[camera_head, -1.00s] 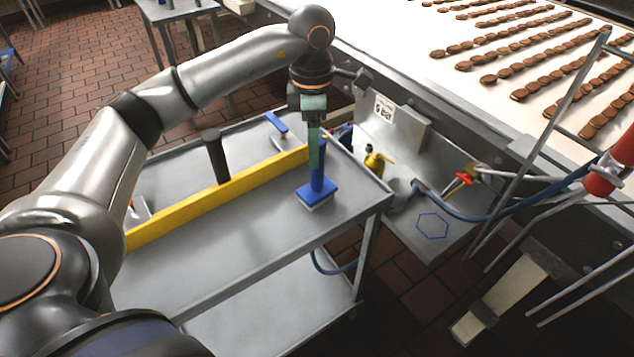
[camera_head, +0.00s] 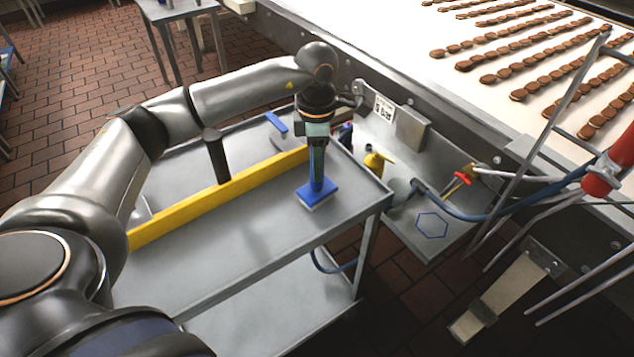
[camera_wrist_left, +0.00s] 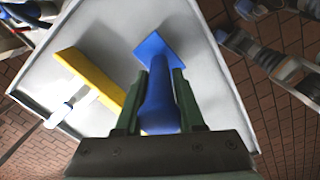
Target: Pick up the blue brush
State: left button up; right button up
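The blue brush (camera_head: 318,194) stands upright on the grey cart top, block down and handle up. My left gripper (camera_head: 316,163) points down over it, with its fingers around the handle. In the left wrist view, the brush handle (camera_wrist_left: 160,105) lies between the two green fingers of the left gripper (camera_wrist_left: 161,75). Narrow gaps show beside the handle near the fingertips, so the gripper looks open; contact lower down is hard to tell. The brush block (camera_wrist_left: 158,47) lies beyond the fingertips. My right gripper is not in view.
A yellow bar (camera_head: 200,205) divides the cart top (camera_head: 235,240). Behind it are a black handle (camera_head: 215,155) and a blue-handled tool (camera_head: 276,122). A yellow spray bottle (camera_head: 374,163) stands right of the cart, near the conveyor. The front cart top is clear.

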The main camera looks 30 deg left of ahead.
pick_arm(q)
grip_shut()
dwell(0.3)
